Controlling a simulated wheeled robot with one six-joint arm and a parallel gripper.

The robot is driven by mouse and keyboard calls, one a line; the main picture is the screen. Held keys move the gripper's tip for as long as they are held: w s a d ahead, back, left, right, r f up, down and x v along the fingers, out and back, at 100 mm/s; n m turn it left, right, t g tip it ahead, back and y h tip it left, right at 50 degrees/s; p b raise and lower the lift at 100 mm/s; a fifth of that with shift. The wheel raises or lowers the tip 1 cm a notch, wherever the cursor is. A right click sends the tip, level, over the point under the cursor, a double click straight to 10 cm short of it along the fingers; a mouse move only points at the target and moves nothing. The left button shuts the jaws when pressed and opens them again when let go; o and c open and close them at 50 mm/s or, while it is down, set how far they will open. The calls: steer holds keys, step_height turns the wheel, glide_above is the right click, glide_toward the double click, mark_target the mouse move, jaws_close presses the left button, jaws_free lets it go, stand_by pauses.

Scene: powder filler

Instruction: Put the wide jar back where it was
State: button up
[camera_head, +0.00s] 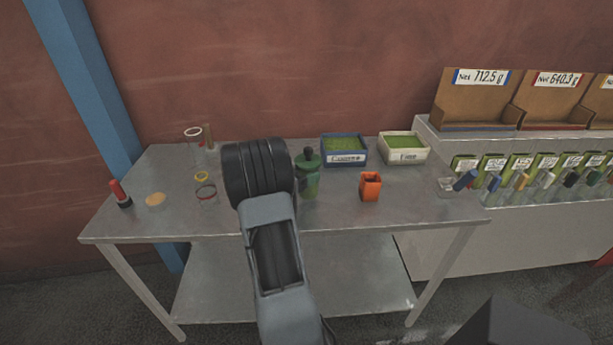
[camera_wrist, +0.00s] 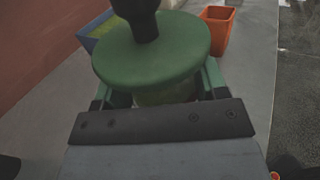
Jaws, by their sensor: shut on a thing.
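The wide jar (camera_head: 309,185) appears to be the greenish see-through one with a green lid and a dark knob. It is just right of my dark wrist in the head view. In the wrist view its round green lid (camera_wrist: 150,52) fills the upper middle, with the pale body partly showing below. My gripper (camera_wrist: 160,92) is shut on the jar, a finger on either side under the lid. The jar looks upright. I cannot tell whether its base touches the metal table (camera_head: 335,215).
An orange square cup (camera_head: 370,186) stands right of the jar. Blue-rimmed (camera_head: 344,150) and white (camera_head: 404,149) trays with green contents are behind. Small glass vessels (camera_head: 206,194), a tan dish (camera_head: 156,199) and a red-handled tool (camera_head: 120,194) are on the left. Bare tabletop lies at front right.

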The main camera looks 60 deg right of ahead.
steer(key=shift+f, duration=0.85)
steer(key=shift+f, duration=0.2)
steer(key=o, duration=0.9)
steer(key=shift+r, duration=0.15)
steer(key=shift+w+a, duration=0.15)
steer(key=shift+a, duration=0.1)
steer(key=b+v, duration=0.2)
steer(key=v, duration=0.9)
steer(key=s+a+m+t+y, duration=0.2)
steer(key=a+m+t+y, duration=0.1)
steer(key=a, duration=0.8)
steer(key=s+a+r+m+t+y, duration=0.1)
steer(key=a+m+t+y, duration=0.3)
steer(key=a+y, duration=0.4)
steer(key=s+a+r+m+t+y, duration=0.1)
steer(key=a+m+t+y, duration=0.3)
steer(key=a, duration=1)
steer(key=shift+s+a+r+m+y+p, duration=0.1)
steer(key=shift+s+m+y+p, duration=0.05)
steer(key=shift+s+m+y, duration=0.3)
steer(key=shift+s+r+m+y+p, duration=0.1)
steer(key=shift+s+m+y+p, duration=0.05)
steer(key=shift+s+m+y, duration=0.3)
